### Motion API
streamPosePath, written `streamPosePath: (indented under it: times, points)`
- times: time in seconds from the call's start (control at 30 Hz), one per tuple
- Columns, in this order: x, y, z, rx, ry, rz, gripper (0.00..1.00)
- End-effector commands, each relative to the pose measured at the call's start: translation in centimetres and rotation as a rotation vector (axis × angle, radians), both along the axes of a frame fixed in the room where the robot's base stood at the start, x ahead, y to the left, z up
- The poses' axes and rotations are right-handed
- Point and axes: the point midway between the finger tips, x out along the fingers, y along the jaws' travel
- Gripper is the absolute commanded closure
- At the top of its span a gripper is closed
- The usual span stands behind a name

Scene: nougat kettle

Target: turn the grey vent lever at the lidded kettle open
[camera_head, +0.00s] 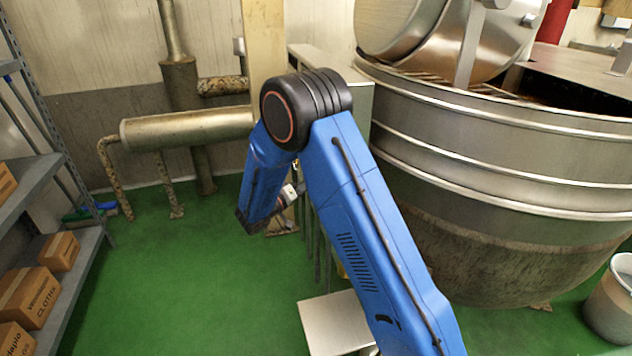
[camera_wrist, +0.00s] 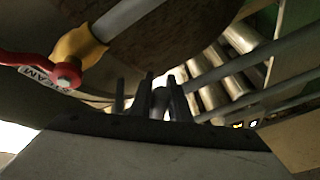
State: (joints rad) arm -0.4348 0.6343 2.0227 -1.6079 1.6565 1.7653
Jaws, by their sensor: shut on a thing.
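In the wrist view, my gripper (camera_wrist: 159,99) has its dark fingers closed on a small grey piece, which I take to be the grey vent lever (camera_wrist: 160,103). Only a little of the lever shows between the fingers, so its angle cannot be told. The large steel kettle (camera_head: 480,165) stands at the right of the head view, with a lid-like steel part (camera_head: 400,22) on top. A curved, stained vessel wall (camera_wrist: 160,45) rises beyond the fingers in the wrist view. In the head view, my blue arm bends down in front of the kettle's left side and my gripper is hidden.
A red handle (camera_wrist: 40,68) with a lettered tag sits on a yellow valve (camera_wrist: 78,47) left of the fingers. Several pale pipes (camera_wrist: 245,95) run at the right. A shelf with cartons (camera_head: 35,290) stands at the left. The green floor (camera_head: 185,280) between is clear.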

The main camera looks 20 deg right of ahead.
Motion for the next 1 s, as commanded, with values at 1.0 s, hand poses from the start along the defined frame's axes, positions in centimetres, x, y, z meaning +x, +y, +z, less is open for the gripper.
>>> streamPosePath:
  times: [1.0]
  points:
    - [-3.3,7.5,-0.8,0.000,0.001,0.004,0.65]
